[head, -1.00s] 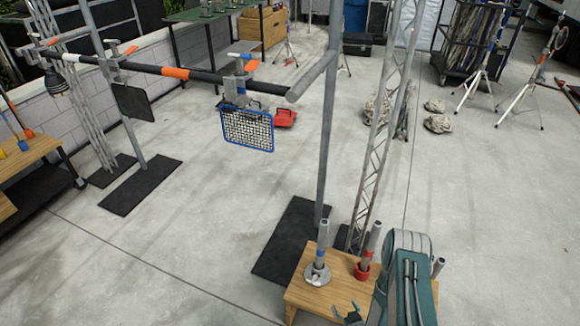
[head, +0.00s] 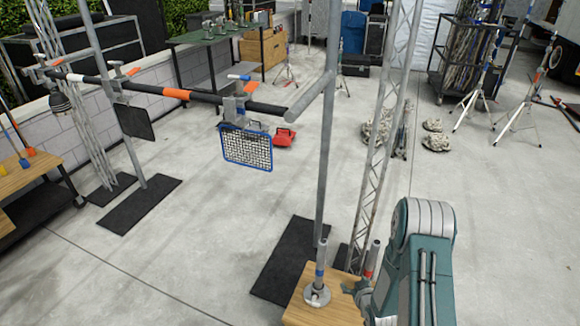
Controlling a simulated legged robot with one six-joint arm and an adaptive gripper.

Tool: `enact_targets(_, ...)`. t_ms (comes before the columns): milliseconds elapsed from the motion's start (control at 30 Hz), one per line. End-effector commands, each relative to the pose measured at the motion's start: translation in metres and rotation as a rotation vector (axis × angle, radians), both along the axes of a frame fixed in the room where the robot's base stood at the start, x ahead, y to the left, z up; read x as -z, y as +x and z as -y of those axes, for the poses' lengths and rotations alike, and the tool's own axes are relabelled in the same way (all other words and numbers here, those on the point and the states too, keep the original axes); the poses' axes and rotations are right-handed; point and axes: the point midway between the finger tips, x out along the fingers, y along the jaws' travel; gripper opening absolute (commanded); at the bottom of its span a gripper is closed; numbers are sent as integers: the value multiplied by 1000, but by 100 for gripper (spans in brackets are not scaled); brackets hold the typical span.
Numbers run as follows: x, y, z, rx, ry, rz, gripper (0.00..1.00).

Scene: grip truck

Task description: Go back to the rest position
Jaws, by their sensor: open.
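My green and grey arm rises at the lower right of the head view. My gripper (head: 354,288) shows small and partly hidden at its left, above the wooden table (head: 300,314). Its jaws are open, and I see nothing held between them. A grey post with a blue band (head: 319,270) stands upright on a round base on that table, left of the gripper and apart from it. A second grey post with a red band (head: 371,262) stands just behind the gripper and arm; its lower part is hidden.
A tall metal pole (head: 324,170) and a lattice truss (head: 381,150) rise behind the table. A horizontal bar (head: 205,98) carries a blue-framed mesh panel (head: 246,149). Tripods (head: 478,95) and sandbags (head: 436,142) stand farther back.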

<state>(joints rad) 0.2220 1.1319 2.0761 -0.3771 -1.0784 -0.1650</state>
Motion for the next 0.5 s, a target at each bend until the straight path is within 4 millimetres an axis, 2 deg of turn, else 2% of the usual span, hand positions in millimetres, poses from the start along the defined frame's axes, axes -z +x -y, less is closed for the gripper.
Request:
enact_targets(33,-21,10,2,4,-16,-6,86)
enact_targets(233,-88,26,7,37,-61,-67,86)
enact_targets(500,-180,23,8,95,-98,-147,86)
